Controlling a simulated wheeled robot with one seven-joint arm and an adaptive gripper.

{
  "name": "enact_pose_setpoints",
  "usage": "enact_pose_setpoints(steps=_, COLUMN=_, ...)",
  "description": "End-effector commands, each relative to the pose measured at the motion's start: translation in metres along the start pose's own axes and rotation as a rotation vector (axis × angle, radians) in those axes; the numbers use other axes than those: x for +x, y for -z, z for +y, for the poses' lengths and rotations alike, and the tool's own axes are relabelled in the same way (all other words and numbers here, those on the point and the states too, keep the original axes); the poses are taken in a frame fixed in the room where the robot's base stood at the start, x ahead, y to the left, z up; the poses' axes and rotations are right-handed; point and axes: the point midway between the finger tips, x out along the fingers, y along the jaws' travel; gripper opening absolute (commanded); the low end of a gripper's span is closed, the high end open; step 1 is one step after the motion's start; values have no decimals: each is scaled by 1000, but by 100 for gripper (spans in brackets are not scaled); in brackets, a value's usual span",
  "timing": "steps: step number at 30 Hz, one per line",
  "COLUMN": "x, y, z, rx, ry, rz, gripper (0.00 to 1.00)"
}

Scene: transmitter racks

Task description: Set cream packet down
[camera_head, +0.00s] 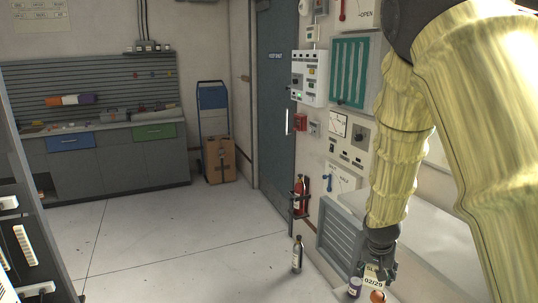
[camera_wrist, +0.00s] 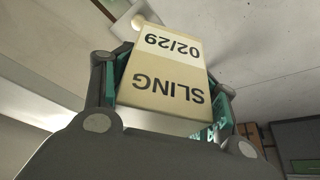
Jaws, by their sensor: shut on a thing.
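The cream packet (camera_head: 374,282) is at the lower right of the head view, marked "02/29". It fills the middle of the wrist view (camera_wrist: 168,85), where its lettering "SLING 02/29" appears upside down. My gripper (camera_head: 376,268) is shut on it, with one teal-padded finger on each side. The packet's lower end is hard to make out in the head view. I cannot tell whether it touches anything below.
A dark blue can (camera_head: 355,287) and an orange item (camera_head: 377,296) are close to the packet. A pale grey worktop (camera_head: 430,235) lies behind my arm. A dark bottle (camera_head: 297,254) stands left of the louvred panel (camera_head: 340,236). The floor (camera_head: 170,245) is open at left.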

Motion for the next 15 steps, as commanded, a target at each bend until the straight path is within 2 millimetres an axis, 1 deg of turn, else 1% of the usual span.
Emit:
enact_pose_setpoints(steps=1, x=8, y=-18, z=-14, rx=-65, ry=26, rz=-4, gripper=33)
enact_pose_setpoints(steps=3, x=17, y=-40, z=-32, rx=-160, ry=67, rz=-2, gripper=33)
enact_pose_setpoints(steps=6, x=26, y=-71, z=-56, rx=-281, ry=123, rz=3, gripper=33)
enact_pose_setpoints(steps=9, x=32, y=-96, z=-74, rx=-375, ry=170, rz=9, gripper=33)
enact_pose_setpoints(steps=12, x=35, y=-115, z=-87, rx=-440, ry=205, rz=14, gripper=33)
enact_pose_setpoints(steps=15, x=36, y=-126, z=-93, rx=-479, ry=225, rz=18, gripper=33)
